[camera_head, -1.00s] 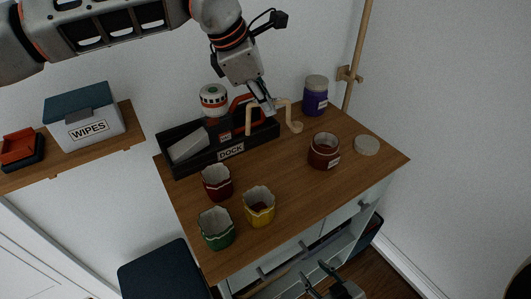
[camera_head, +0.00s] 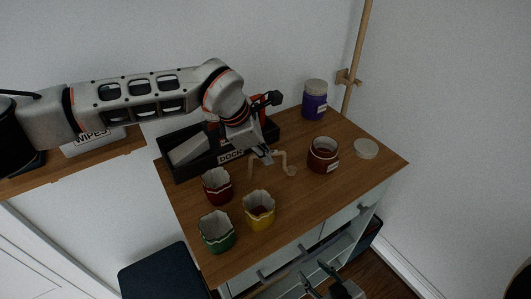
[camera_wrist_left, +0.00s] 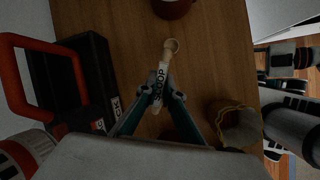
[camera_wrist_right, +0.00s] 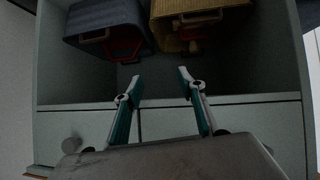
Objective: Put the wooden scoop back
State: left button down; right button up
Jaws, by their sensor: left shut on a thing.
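The wooden scoop (camera_head: 289,169) is pale, with a bent handle and a small round bowl. My left gripper (camera_head: 265,158) is shut on its handle. In the left wrist view the scoop's bowl (camera_wrist_left: 171,46) points away from my left gripper (camera_wrist_left: 158,90), and a SCOOP label shows on it. The scoop is over the desk top, in front of the black caddy labelled DOCK (camera_head: 190,170) and left of the dark red jar (camera_head: 323,160). I cannot tell its height above the wood. My right gripper (camera_wrist_right: 158,85) is open and empty, low in front of the cabinet.
A red cup (camera_head: 217,188), a yellow cup (camera_head: 258,212) and a green cup (camera_head: 216,232) stand at the front left of the desk (camera_head: 310,205). A purple jar (camera_head: 315,103) and a round lid (camera_head: 366,148) are on the right. Bins (camera_wrist_right: 108,25) sit in the cabinet.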

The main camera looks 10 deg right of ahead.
pick_arm(q)
jog(key=c, duration=2.2)
grip_release()
jog(key=shift+r, duration=0.25)
jog(key=b+v, duration=0.1)
jog(key=v, duration=1)
jog(key=shift+s+a+r, duration=0.1)
jog(key=shift+a+r, duration=0.05)
jog(key=shift+r, duration=0.15)
jog(key=shift+s, duration=0.1)
